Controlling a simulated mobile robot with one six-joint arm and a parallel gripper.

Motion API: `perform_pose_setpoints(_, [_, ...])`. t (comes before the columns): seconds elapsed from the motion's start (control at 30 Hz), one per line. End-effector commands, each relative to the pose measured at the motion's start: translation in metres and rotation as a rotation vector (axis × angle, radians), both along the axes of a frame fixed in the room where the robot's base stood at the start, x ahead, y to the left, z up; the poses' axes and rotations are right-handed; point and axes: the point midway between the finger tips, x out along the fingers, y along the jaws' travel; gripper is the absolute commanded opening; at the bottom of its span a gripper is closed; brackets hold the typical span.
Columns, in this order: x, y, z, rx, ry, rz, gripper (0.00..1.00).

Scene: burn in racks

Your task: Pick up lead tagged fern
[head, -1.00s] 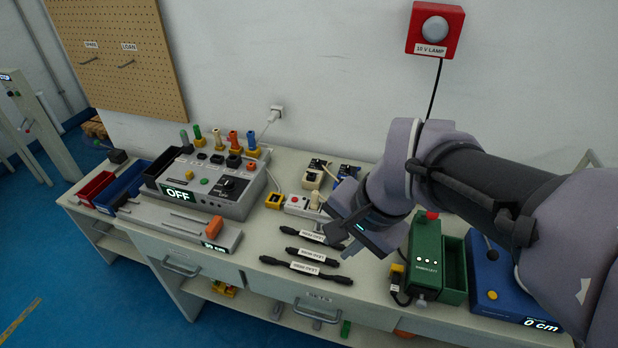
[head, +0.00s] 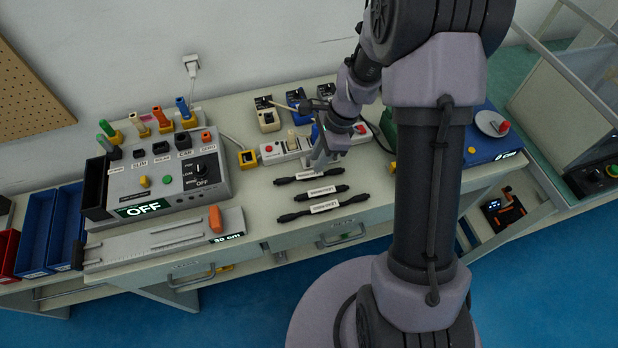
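Three black leads with white tags lie side by side on the bench: a back lead (head: 346,170), a middle lead (head: 297,196) and a front lead (head: 288,217). The tag writing is too small and turned to read, so I cannot tell which one says fern. My gripper (head: 318,167) points down at the back lead, close above or at its tag. Its fingers are small and partly seen against the bench, so I cannot tell whether they are open or touching the lead.
A grey test unit (head: 165,180) reading OFF stands left, with a slide rail (head: 165,240) in front. A white socket strip (head: 275,153) lies just behind my gripper. A blue unit (head: 485,145) is at right. Bare bench lies left of the leads.

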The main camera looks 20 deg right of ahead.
Motion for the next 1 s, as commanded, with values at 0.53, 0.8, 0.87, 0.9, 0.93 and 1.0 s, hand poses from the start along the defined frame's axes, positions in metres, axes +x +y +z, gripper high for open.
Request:
perform_pose_setpoints(0.53, [-0.001, 0.019, -0.054, -0.001, -0.001, 0.002, 0.24])
perform_pose_setpoints(0.8, [0.000, 0.019, -0.053, -0.001, -0.001, 0.002, 0.00])
perform_pose_setpoints(0.87, [0.000, 0.019, -0.053, -0.001, -0.001, 0.002, 0.00])
perform_pose_setpoints(0.9, [0.000, 0.019, -0.053, -0.001, -0.001, 0.002, 0.00])
perform_pose_setpoints(0.93, [0.000, 0.019, -0.053, -0.001, -0.001, 0.002, 0.00])
perform_pose_setpoints(1.0, [0.000, 0.019, -0.053, -0.001, -0.001, 0.002, 0.00])
